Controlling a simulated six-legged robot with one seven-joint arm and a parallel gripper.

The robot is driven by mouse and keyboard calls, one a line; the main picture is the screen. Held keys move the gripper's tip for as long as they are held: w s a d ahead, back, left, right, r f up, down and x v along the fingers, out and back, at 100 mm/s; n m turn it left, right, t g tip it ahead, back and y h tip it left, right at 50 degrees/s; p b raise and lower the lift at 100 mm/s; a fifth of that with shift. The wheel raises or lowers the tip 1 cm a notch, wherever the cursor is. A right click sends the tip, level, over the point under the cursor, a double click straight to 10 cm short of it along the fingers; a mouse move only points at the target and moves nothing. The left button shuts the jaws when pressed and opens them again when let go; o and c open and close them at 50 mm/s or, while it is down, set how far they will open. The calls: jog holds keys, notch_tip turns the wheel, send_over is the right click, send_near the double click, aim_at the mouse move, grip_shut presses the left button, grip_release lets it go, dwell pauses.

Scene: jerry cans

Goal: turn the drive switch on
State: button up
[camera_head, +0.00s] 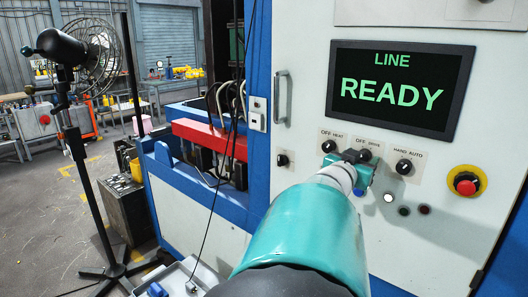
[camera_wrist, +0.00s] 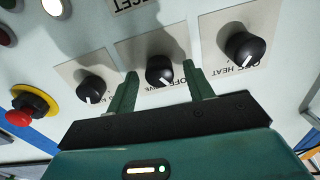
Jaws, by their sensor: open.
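The drive switch (camera_wrist: 159,70) is a round black knob on a pale plate marked OFF and DRIVE, in the middle of a row of three in the wrist view. Its white line points down in that view, towards the label, close to the word OFF. My gripper (camera_wrist: 160,88) is open, with one green finger on each side of the drive knob. I cannot tell whether either finger touches it. In the head view my gripper (camera_head: 352,158) is at the panel over the drive plate (camera_head: 369,145) and hides most of the knob.
The heat knob (camera_wrist: 241,47) and the hand/auto knob (camera_wrist: 91,89) flank the drive knob closely. A red stop button (camera_head: 466,184) on yellow is further right. A screen (camera_head: 400,88) above reads LINE READY. A lit white lamp (camera_head: 389,197) sits below.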

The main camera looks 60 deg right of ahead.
jog(key=shift+d, duration=0.1)
jog(key=shift+c, duration=0.4)
jog(key=c, duration=0.9)
jog(key=shift+m, duration=0.4)
jog(key=m, duration=1.1)
